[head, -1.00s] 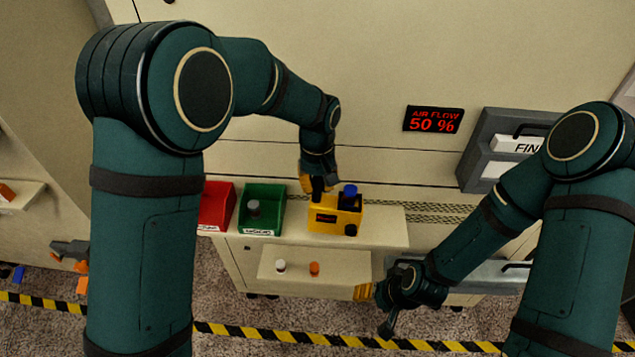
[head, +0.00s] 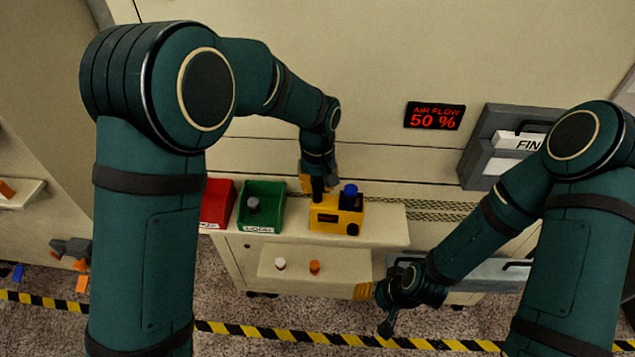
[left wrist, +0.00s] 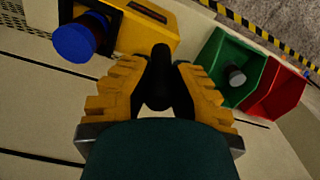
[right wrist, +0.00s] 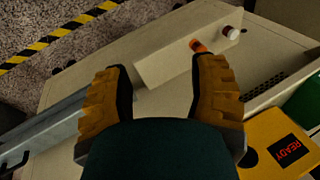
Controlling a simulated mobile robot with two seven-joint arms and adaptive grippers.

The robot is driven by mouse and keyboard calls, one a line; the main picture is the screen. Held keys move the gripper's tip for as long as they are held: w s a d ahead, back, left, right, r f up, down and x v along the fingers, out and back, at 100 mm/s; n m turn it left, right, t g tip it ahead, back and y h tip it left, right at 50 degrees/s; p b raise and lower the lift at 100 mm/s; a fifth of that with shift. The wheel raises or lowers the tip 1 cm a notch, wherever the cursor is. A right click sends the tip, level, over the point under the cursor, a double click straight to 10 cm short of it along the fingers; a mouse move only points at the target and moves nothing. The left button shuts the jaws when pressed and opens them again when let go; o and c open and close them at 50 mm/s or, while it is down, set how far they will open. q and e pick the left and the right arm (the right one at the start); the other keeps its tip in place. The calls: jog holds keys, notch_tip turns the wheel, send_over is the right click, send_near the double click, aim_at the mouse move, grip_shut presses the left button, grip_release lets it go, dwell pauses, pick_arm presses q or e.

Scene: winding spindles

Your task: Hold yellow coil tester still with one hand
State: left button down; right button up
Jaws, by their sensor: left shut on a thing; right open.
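The yellow coil tester (head: 322,226) stands on the bench's upper shelf, with a blue-topped spindle (head: 349,190) at its right and a black post at its left. Its small screen reads READY in the right wrist view (right wrist: 288,149). My left gripper (head: 318,190) reaches down from above and is shut on the black post (left wrist: 160,75), which shows between its yellow fingers in the left wrist view. My right gripper (head: 364,291) is open and empty, in front of the shelf to the lower right of the tester. It also shows in the right wrist view (right wrist: 163,85).
A green bin (head: 262,205) with a grey-topped piece and a red bin (head: 216,203) stand left of the tester. A lower shelf (head: 298,268) holds a white-topped piece (head: 280,264) and an orange one (head: 314,267). A wall display (head: 434,117) reads AIR FLOW 50 %.

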dwell(0.3)
grip_shut()
dwell(1.2)
